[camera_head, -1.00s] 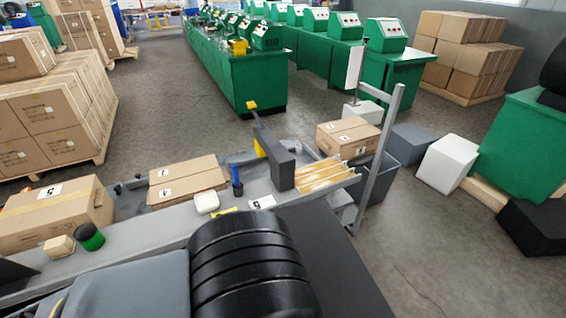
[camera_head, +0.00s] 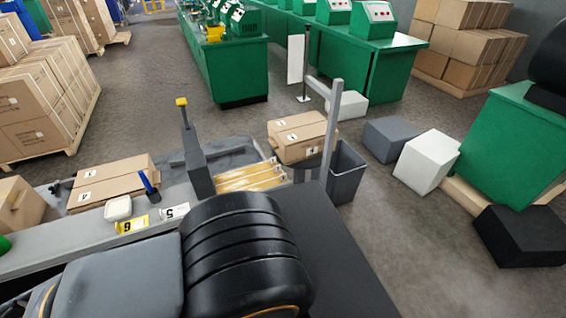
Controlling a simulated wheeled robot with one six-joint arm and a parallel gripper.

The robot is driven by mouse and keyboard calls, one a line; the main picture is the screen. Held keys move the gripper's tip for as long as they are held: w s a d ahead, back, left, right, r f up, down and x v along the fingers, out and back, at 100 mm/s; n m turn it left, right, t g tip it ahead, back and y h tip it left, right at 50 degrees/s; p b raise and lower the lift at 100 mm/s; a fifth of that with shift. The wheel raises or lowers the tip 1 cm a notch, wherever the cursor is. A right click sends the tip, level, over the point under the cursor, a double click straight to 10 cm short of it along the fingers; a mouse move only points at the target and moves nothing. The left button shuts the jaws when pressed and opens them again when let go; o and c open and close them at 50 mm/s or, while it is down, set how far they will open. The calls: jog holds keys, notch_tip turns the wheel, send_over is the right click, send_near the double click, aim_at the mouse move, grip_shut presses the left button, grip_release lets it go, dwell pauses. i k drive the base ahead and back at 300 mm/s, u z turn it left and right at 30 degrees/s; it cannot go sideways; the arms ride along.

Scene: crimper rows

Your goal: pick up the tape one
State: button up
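I cannot make out for certain which thing is the tape. On the grey bench (camera_head: 75,245), a small green thing (camera_head: 4,244) is cut by the left edge of the picture; only its side shows. A small white rounded block (camera_head: 118,208) lies near the middle of the bench. A blue upright thing (camera_head: 148,183) stands just right of it. My gripper is not in view; my black and grey arm links cover the lower middle.
Cardboard boxes (camera_head: 112,181) rest behind the bench, and another box (camera_head: 18,206) is at the left edge. A dark grey post (camera_head: 197,165) stands beside yellowish slats (camera_head: 246,177). A grey bin (camera_head: 346,172) and a metal frame (camera_head: 332,128) are to the right. Open floor (camera_head: 410,235) lies right.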

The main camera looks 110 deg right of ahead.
aim_at(242, 172)
jog(key=k, duration=0.8)
jog(key=z, duration=2)
jog(key=i, duration=0.5)
jog(key=z, duration=0.1)
